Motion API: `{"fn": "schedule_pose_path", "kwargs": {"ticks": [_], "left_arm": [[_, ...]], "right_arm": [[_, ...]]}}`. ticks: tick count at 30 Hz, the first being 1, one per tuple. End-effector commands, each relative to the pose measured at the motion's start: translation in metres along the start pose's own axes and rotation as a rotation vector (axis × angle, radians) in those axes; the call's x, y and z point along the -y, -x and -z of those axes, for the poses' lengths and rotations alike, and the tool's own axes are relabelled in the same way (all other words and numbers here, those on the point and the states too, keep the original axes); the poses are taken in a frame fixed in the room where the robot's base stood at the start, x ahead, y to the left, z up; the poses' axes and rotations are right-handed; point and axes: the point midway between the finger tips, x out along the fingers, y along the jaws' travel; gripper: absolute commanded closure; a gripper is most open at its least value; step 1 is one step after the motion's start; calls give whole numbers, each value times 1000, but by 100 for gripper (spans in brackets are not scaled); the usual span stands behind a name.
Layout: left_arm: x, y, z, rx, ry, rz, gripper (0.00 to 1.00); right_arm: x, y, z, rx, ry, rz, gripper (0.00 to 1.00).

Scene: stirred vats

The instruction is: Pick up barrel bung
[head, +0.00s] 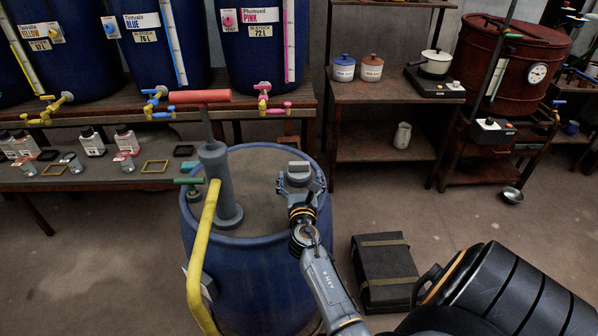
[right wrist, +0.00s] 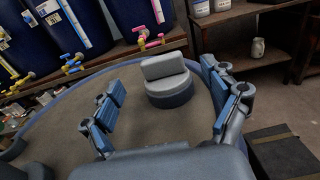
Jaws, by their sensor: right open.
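The barrel bung (head: 299,175) is a grey, round plug with a raised block handle. It sits upright on the lid (head: 262,165) of a blue barrel (head: 262,285), near the lid's right side. My right gripper (head: 302,197) is just on the near side of the bung, partly covering it in the head view. In the right wrist view the bung (right wrist: 168,85) shows beyond and between the spread fingers, with no finger seen touching it. The right gripper is open and empty. My left gripper is not in view.
A grey hand pump (head: 217,180) with a red handle and yellow spout stands on the lid, left of the bung. Blue vats (head: 258,50) with taps line the back shelf. A dark case (head: 384,270) lies on the floor to the right.

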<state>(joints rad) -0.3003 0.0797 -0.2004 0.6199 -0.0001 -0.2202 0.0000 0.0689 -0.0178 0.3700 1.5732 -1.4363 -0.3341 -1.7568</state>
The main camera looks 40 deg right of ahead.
Motion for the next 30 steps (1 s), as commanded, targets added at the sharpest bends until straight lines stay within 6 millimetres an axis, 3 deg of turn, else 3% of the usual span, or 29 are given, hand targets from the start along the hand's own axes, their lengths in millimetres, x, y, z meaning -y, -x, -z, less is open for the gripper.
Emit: {"fn": "schedule_pose_path", "kwargs": {"ticks": [10,19,28,30], "left_arm": [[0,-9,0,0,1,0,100],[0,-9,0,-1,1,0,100],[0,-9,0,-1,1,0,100],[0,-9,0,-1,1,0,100]], "right_arm": [[0,-46,5,2,0,1,13],[0,-51,5,0,0,0,13],[0,-51,5,0,0,1,72],[0,-51,5,1,0,1,72]]}}
